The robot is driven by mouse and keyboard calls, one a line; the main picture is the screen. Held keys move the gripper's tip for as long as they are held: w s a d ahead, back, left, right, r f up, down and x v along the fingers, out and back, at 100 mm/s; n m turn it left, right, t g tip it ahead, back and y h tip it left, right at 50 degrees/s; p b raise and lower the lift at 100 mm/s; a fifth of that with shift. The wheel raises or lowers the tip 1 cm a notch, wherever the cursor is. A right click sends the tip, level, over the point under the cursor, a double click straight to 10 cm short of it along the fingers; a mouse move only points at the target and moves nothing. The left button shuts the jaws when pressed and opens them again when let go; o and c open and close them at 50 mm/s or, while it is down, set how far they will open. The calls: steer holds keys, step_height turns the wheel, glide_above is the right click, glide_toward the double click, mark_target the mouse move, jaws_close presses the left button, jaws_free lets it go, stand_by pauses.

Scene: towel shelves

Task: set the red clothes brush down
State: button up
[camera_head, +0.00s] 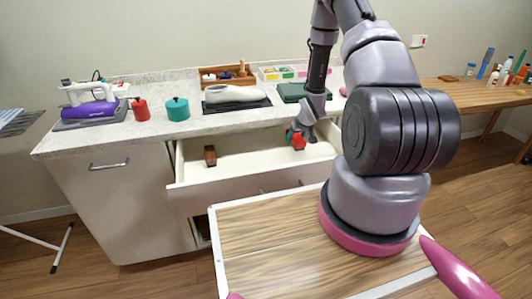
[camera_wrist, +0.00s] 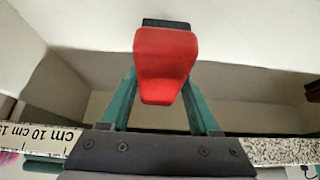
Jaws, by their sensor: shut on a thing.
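The red clothes brush (camera_wrist: 165,62) is held in my gripper (camera_wrist: 162,98), which is shut on it. In the wrist view its red body fills the middle, between the teal fingers, with a dark part at its far end. In the head view the red brush (camera_head: 298,141) shows at the tip of my gripper (camera_head: 296,133), over the right part of the open drawer (camera_head: 240,171). I cannot tell whether the brush touches the drawer floor.
A brown brush-like block (camera_head: 210,155) lies in the drawer's left part. On the counter (camera_head: 165,128) above stand a purple iron (camera_head: 90,110), a red canister (camera_head: 141,110), a teal pot (camera_head: 178,109) and a wooden box (camera_head: 227,76). The drawer's middle is clear.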

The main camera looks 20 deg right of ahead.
steer(key=shift+w, duration=0.3)
steer(key=a, duration=1.7)
steer(key=shift+a, duration=0.1)
steer(key=shift+a+f, duration=0.1)
steer(key=shift+f, duration=1.65)
steer(key=shift+f, duration=0.1)
steer(key=o, duration=1.3)
steer(key=shift+f, duration=0.1)
